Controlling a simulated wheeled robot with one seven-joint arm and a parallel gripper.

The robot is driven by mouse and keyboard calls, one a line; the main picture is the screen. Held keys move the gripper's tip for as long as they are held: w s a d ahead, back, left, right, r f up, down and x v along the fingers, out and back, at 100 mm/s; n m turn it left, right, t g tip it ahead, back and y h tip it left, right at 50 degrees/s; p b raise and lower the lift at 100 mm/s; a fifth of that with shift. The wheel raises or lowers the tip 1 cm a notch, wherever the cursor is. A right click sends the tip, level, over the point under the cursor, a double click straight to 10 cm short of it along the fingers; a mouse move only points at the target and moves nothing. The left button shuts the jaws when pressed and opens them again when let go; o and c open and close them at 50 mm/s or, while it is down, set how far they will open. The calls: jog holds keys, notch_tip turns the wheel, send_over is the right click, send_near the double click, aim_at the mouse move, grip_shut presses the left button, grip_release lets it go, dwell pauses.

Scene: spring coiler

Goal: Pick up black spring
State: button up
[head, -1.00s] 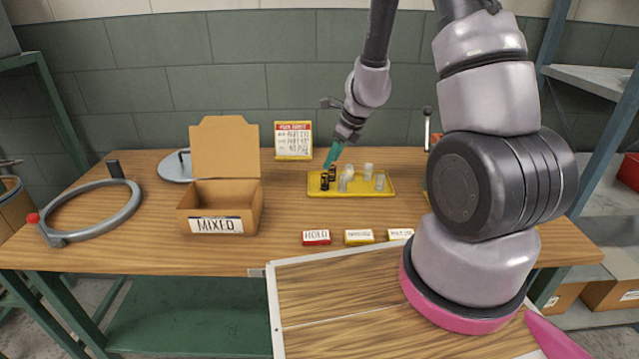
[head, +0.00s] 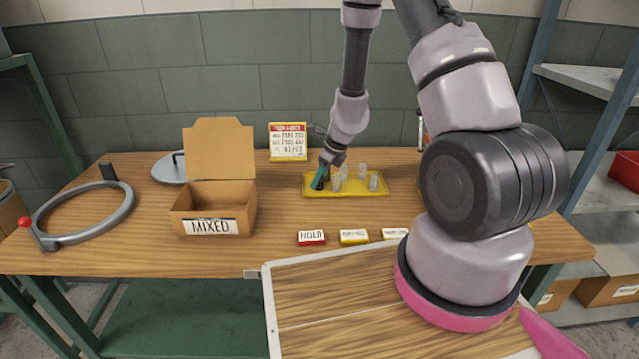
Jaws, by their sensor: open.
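A yellow tray (head: 350,192) on the bench holds several small upright springs. Grey springs (head: 374,181) stand at its middle and right. In the earlier frame dark springs stood at the tray's left end; now my gripper covers that spot and I cannot clearly make them out. My gripper (head: 318,180), with teal fingers, is open and reaches down at the left end of the tray. Whether a black spring is between the fingers is too small and hidden to tell.
An open cardboard box marked MIXED (head: 212,210) stands left of the tray. Red HOLD (head: 311,238) and yellow (head: 354,237) label blocks lie in front. A sign (head: 287,141) stands behind. A grey ring (head: 85,215) lies at far left.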

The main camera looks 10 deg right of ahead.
grip_shut()
jog(key=shift+r, duration=0.1)
